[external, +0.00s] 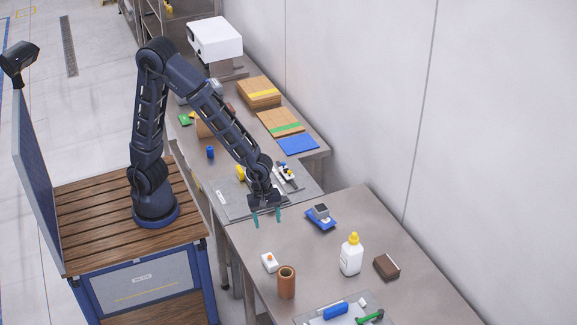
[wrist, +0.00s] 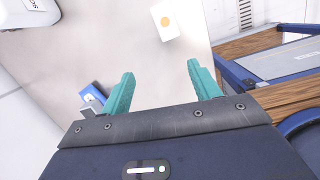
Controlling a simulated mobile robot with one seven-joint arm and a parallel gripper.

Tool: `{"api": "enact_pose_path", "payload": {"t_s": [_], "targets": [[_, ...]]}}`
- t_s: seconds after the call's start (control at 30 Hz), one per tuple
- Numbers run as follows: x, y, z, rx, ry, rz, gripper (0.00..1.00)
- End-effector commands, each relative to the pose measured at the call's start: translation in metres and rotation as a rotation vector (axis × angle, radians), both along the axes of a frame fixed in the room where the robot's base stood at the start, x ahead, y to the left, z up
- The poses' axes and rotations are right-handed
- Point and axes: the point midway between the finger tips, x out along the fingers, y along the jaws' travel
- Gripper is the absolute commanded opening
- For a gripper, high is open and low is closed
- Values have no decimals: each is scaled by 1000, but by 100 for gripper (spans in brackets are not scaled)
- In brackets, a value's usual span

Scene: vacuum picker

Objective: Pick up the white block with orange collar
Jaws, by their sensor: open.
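The white block with the orange collar (external: 269,262) lies on the near grey table, close to its left edge. From above in the wrist view, the white block (wrist: 166,20) shows an orange disc on its top, beyond my fingertips. My gripper (external: 266,218) has two teal fingers, spread apart with nothing between them. It hangs above the table, behind the block in the external view. The fingers (wrist: 160,75) also show in the wrist view, with bare tabletop between them and the block.
A brown cylinder (external: 287,283) stands right beside the block. A white bottle with a yellow cap (external: 351,256), a brown box (external: 387,267) and a blue device (external: 321,216) are farther right. A tray (external: 312,317) with tools lies at the front. The wall bounds the right side.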

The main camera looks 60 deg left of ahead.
Motion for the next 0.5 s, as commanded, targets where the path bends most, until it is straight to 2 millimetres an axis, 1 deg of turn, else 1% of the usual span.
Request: {"api": "enact_pose_path", "payload": {"t_s": [0.03, 0.1, 0.2, 0.37, 0.5], "targets": [[-7, -13, -13, 8, 16, 33, 62], [-13, -26, -26, 15, 32, 84, 62], [-20, -38, -38, 21, 45, 138, 62], [-25, -47, -49, 26, 55, 176, 62], [-24, -49, -64, 27, 56, 180, 62]]}}
